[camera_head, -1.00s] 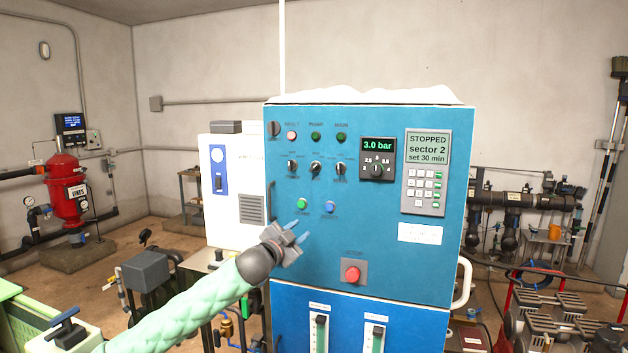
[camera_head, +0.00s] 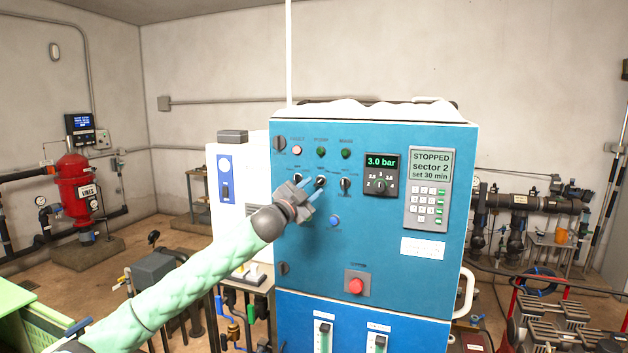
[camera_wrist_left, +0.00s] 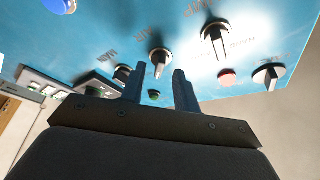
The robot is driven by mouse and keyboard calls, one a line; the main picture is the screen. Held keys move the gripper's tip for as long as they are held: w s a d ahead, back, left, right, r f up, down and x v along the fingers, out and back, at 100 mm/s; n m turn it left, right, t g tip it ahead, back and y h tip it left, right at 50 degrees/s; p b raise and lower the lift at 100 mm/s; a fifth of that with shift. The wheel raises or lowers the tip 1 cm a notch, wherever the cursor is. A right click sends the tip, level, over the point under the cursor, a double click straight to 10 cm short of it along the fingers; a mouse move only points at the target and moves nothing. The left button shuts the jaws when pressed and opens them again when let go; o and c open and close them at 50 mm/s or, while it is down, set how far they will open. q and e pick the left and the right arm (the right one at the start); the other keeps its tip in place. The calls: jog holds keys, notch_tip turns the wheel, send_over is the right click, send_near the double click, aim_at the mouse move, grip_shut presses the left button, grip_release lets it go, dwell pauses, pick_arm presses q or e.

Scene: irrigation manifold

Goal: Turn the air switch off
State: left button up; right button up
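Three black selector switches sit in a row on the blue control panel (camera_head: 410,285): left (camera_head: 297,178), middle (camera_head: 320,182) and right (camera_head: 345,184). My left gripper (camera_head: 311,187) is open and empty, raised in front of the left and middle switches. In the upside-down left wrist view, the middle switch (camera_wrist_left: 160,62) shows beyond the gap between the fingers (camera_wrist_left: 160,88). The left switch (camera_wrist_left: 215,40) lies to their right there. Contact is not visible. My right gripper is out of view.
Lamps (camera_head: 321,151) sit above the switches. A blue button (camera_head: 335,221) and a red stop button (camera_head: 356,286) sit below. A pressure display (camera_head: 381,174) and a keypad unit (camera_head: 428,190) are to the right. My gripper hides the green button.

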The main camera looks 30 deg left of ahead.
pick_arm(q)
jog(key=shift+p+x, duration=0.35)
jog(key=shift+x, duration=0.55)
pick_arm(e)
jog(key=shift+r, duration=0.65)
pick_arm(q)
jog(key=shift+c, duration=0.4)
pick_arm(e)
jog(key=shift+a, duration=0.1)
pick_arm(q)
grip_shut()
jog(key=shift+f, duration=0.1)
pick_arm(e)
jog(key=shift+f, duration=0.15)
